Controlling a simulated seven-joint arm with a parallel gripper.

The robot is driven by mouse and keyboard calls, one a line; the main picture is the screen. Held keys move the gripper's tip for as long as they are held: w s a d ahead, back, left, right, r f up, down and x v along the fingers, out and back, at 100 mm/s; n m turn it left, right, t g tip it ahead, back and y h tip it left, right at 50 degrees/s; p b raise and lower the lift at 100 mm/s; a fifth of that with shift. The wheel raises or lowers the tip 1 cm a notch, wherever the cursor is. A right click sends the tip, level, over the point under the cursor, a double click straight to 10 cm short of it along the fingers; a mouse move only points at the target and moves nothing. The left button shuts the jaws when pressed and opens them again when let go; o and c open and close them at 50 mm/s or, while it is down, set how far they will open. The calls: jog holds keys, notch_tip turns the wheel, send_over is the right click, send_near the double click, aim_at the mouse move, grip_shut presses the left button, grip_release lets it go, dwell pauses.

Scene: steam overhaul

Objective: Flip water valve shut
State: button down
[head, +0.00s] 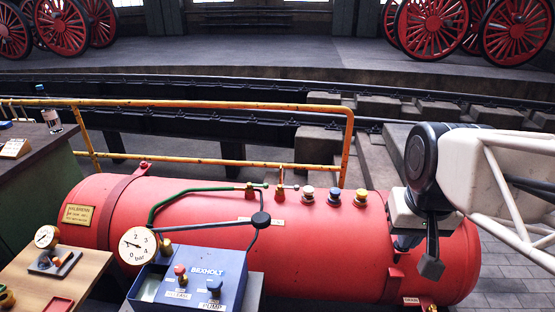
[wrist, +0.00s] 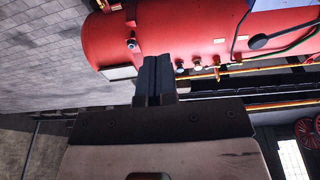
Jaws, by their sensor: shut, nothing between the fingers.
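The red boiler (head: 330,250) lies across the middle of the head view and fills the top of the wrist view (wrist: 190,35). A green pipe (head: 170,200) runs along its top to a brass valve (head: 250,190) with a thin lever. A second small fitting with a red stem (head: 280,190) stands just right of it. I cannot read which one is the water valve. My gripper (head: 431,266) is at the boiler's right end, well right of these valves. In the wrist view its dark fingers (wrist: 153,75) are together and empty.
A blue Bexholt pump box (head: 190,275) with a pressure gauge (head: 138,246) stands in front. A yellow railing (head: 240,104) runs behind. A bottle (head: 50,118) stands on the left bench.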

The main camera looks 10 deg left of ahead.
jog(key=w+a+r+g, duration=0.1)
jog(key=w+a+r, duration=0.15)
jog(key=w, duration=0.85)
jog(key=w+a+r+n, duration=0.1)
jog(key=w+a+r, duration=0.15)
jog(key=w, duration=0.85)
jog(key=w+a+r+g, duration=0.1)
jog(key=w+a, duration=0.2)
jog(key=w, duration=0.9)
jog(key=w+a+f+g, duration=0.1)
jog(key=w+a+f, duration=0.2)
jog(key=w, duration=0.4)
jog(key=w+a+f, duration=0.2)
jog(key=w+a, duration=0.2)
jog(key=w, duration=0.3)
jog(key=w+a+f+g, duration=0.1)
jog(key=w+a+f, duration=0.2)
jog(key=w, duration=0.4)
jog(key=w+a+f, duration=0.6)
jog(key=f, duration=0.2)
jog(key=w+a+f+n+g, duration=0.1)
jog(key=w+a+f, duration=0.5)
jog(key=f, duration=0.3)
jog(key=w+a+f, duration=0.6)
jog(key=w+f, duration=0.2)
jog(key=f, duration=0.1)
jog(key=shift+g+h, duration=0.3)
jog(key=shift+g, duration=0.1)
jog(key=shift+s+f, duration=0.1)
